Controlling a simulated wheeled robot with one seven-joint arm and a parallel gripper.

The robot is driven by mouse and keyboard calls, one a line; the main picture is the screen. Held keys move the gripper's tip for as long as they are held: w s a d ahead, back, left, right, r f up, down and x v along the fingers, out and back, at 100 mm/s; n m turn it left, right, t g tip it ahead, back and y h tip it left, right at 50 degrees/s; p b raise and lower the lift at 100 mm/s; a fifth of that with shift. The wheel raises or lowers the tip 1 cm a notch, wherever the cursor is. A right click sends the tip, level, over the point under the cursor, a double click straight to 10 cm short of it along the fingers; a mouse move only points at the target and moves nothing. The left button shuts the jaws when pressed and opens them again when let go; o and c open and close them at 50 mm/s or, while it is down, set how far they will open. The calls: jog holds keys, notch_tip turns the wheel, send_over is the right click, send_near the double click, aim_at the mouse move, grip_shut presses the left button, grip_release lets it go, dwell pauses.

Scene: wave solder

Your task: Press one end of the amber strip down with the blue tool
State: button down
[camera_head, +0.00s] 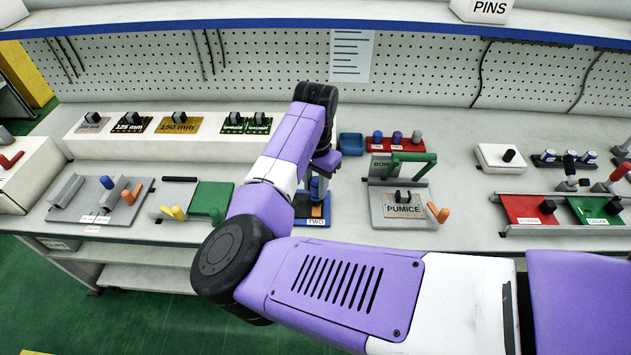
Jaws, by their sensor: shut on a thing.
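My gripper (318,177) points down beyond my forearm, over the small station marked TWO (315,222). It is shut on the blue tool (317,190), which stands roughly upright beneath it. The amber strip (318,211) lies on the dark blue plate of that station, directly below the tool. The tool's lower end is at or just above the strip; I cannot tell whether they touch. My arm hides the left side of the station and part of the plate.
A green plate (211,199) lies left of the station. On the right stands a grey fixture with a green handle (410,160) and a PUMICE block (403,207). Bare bench shows between the station and the fixture.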

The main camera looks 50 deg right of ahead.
aim_at(316, 199)
jog(key=shift+f+b, duration=0.85)
jog(key=shift+f, duration=1.3)
jog(key=shift+f, duration=0.65)
dwell(0.5)
notch_tip(316, 199, up, 7)
jog(key=p, duration=0.6)
jog(key=shift+r+p, duration=0.15)
jog(key=shift+p, duration=0.15)
